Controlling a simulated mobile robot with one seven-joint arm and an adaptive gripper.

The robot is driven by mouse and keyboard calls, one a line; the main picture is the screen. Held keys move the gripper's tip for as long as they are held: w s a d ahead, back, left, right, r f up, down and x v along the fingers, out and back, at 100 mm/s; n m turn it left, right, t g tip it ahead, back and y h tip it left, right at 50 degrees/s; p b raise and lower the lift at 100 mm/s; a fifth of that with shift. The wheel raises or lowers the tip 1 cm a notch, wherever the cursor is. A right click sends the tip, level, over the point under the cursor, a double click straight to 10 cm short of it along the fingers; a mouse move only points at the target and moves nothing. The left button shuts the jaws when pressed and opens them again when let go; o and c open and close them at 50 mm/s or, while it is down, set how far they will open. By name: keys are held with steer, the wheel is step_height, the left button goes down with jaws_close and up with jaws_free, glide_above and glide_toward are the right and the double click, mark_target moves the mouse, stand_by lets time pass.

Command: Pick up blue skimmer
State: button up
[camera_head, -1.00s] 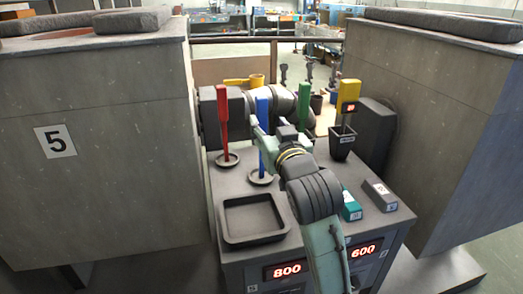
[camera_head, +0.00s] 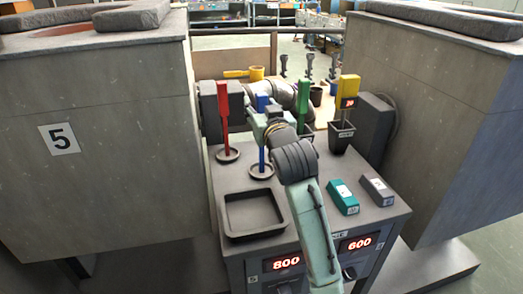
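The blue skimmer (camera_head: 262,157) stands upright, its handle rising from a small round dark holder on the grey cabinet top. My gripper (camera_head: 258,123) is at the upper part of the blue handle and covers a stretch of it. Blue shows above and below the gripper. The fingers overlap the handle in this view, and I cannot tell whether they are closed on it. The red skimmer (camera_head: 224,125) stands upright in its own holder to the left. The green skimmer (camera_head: 303,100) stands to the right, partly hidden by my arm.
A square dark tray (camera_head: 227,218) lies at the cabinet's front left. A teal box (camera_head: 344,198) and a grey box (camera_head: 377,190) lie at the right. A yellow-handled tool (camera_head: 348,90) stands in a dark cup (camera_head: 340,138). Large grey furnaces (camera_head: 100,120) flank the cabinet.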

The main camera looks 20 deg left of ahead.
jaws_close()
stand_by(0.3)
steer(key=shift+r, duration=0.1)
